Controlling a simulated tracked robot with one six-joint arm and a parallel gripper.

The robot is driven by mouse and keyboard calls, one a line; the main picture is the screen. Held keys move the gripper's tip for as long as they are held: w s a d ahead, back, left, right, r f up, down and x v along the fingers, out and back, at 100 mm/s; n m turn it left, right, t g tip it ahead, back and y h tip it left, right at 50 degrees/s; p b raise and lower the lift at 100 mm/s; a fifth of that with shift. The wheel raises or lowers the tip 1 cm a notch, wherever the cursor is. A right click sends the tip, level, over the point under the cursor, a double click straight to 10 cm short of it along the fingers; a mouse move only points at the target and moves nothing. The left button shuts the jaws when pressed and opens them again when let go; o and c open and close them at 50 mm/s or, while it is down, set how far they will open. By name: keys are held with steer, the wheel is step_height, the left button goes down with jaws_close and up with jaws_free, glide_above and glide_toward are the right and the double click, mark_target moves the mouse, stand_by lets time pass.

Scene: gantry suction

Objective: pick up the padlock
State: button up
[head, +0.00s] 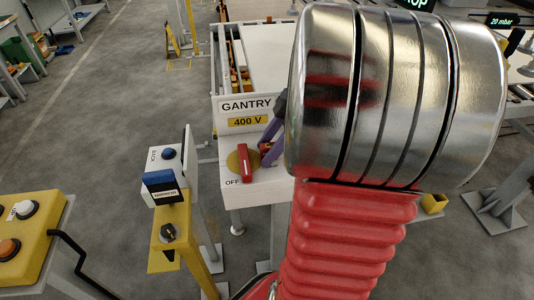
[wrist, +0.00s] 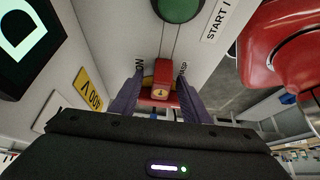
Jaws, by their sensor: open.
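A small red block with a pale round mark, which looks like the padlock (wrist: 161,92), is between the two purple fingers of my gripper (wrist: 159,80) in the wrist view. The fingers are open, one on each side of it; I cannot tell whether they touch it. In the head view the padlock (head: 265,147) is a small red patch, mostly hidden by my gripper (head: 268,150). It is just right of the red switch handle (head: 245,163), which stands upright on a yellow disc near the word OFF. How the padlock is attached is hidden.
The white gantry cabinet (head: 248,107) carries a yellow 400 V label. A green button (wrist: 180,8) lies beyond the fingers. A yellow post with a blue-topped box (head: 166,182) stands left of the cabinet. A yellow button panel (head: 30,235) is at lower left. Open floor lies upper left.

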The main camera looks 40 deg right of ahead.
mark_target(269, 145)
jaws_close()
stand_by(0.5)
step_height(269, 145, up, 10)
steer(key=shift+r, duration=0.1)
stand_by(0.6)
stand_by(0.5)
